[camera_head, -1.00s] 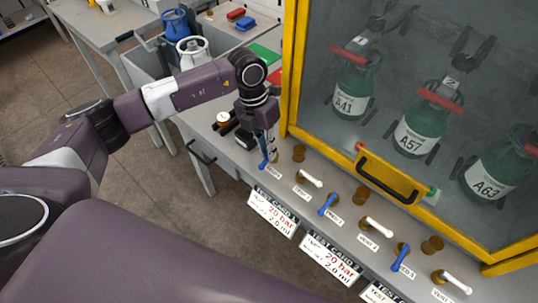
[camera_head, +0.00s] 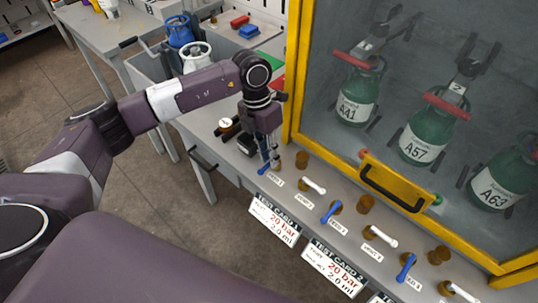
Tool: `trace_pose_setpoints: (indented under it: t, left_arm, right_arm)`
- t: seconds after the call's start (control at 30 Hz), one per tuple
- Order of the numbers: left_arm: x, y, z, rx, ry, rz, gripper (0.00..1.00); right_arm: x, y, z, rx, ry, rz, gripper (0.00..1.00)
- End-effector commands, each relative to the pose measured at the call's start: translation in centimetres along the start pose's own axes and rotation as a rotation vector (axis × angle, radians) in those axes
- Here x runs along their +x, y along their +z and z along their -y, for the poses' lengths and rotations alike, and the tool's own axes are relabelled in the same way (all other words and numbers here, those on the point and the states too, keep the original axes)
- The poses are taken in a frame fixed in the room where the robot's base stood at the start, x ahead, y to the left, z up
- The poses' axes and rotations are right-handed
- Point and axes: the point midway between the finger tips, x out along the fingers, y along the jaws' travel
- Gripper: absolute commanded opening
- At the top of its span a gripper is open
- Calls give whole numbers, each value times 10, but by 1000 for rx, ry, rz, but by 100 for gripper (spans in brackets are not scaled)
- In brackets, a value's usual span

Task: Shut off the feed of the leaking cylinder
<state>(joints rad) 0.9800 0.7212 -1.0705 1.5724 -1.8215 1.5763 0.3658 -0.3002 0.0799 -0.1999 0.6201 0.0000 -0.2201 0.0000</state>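Three green cylinders stand behind the glass of a yellow-framed cabinet: A41 (camera_head: 354,108), A57 (camera_head: 421,149) and A63 (camera_head: 492,190). I cannot see which one leaks. On the bench in front are blue feed levers: the first (camera_head: 263,170), the second (camera_head: 331,212) and the third (camera_head: 405,268). White vent levers (camera_head: 314,186) alternate with them. My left gripper (camera_head: 270,162) points down at the first feed lever, close to it. Whether it touches the lever, and whether its fingers are open, I cannot tell. My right gripper is out of view.
Test cards (camera_head: 275,221) hang on the bench's front edge. A gauge (camera_head: 225,123) sits left of my gripper. Blue (camera_head: 179,30) and white (camera_head: 194,55) cylinders stand in a grey bin behind my arm.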

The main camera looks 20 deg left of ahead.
Motion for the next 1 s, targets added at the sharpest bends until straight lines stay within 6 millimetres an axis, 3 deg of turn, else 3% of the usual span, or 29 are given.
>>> trace_pose_setpoints:
  t: [0.43,0.8,1.0]
  left_arm:
    - [-8,0,0,-2,0,0,27]
    - [-81,1,-1,-2,1,3,27]
    - [-110,0,0,-1,0,1,27]
  right_arm:
    - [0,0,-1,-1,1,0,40]
    - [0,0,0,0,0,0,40]
    - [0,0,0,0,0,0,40]
